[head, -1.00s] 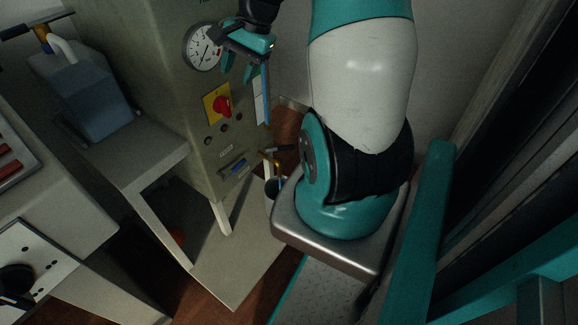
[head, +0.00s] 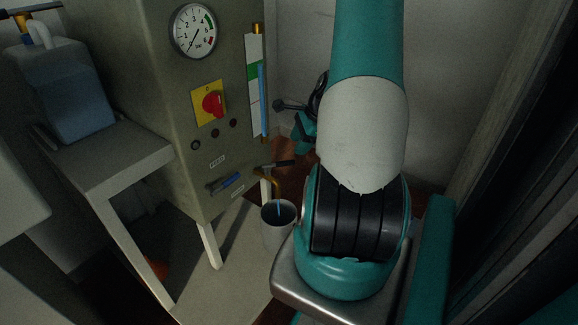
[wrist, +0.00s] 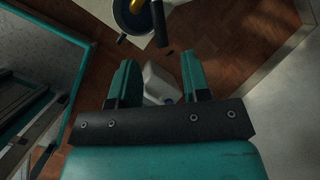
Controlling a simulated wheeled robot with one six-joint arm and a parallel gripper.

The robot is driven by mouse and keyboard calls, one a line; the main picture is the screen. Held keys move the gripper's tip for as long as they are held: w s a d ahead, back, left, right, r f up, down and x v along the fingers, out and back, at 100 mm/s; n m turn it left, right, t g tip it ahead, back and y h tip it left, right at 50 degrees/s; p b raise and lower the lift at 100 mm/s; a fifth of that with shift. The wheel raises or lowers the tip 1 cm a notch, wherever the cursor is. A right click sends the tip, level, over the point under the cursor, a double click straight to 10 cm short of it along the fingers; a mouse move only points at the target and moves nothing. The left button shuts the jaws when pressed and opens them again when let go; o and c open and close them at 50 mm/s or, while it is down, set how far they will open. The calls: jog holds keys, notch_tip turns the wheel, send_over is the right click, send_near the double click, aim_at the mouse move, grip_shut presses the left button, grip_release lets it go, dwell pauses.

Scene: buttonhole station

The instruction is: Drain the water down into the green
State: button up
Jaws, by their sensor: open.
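The sight glass (head: 261,100) stands upright on the cabinet's right edge, beside a white scale with a green band (head: 252,72). Its blue water column appears to top out beside the green band, near the band's upper part. Below, a brass drain tap (head: 274,181) with a black lever (head: 280,164) lets a thin blue stream fall into a grey bucket (head: 266,233). The lever (wrist: 158,24) and bucket (wrist: 127,22) also show in the wrist view. My gripper (wrist: 157,62) is open and empty, apart from the lever; in the head view my arm partly hides it.
A canister (head: 68,90) stands on the left shelf. A white object (wrist: 160,84) lies on the floor below my gripper. A wall stands behind.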

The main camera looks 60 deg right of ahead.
aim_at(289, 162)
jog(key=b+x, duration=0.2)
jog(key=x, duration=0.5)
jog(key=shift+w+f+b, duration=0.1)
jog(key=shift+f+b, duration=0.15)
jog(key=shift+b, duration=0.05)
grip_shut()
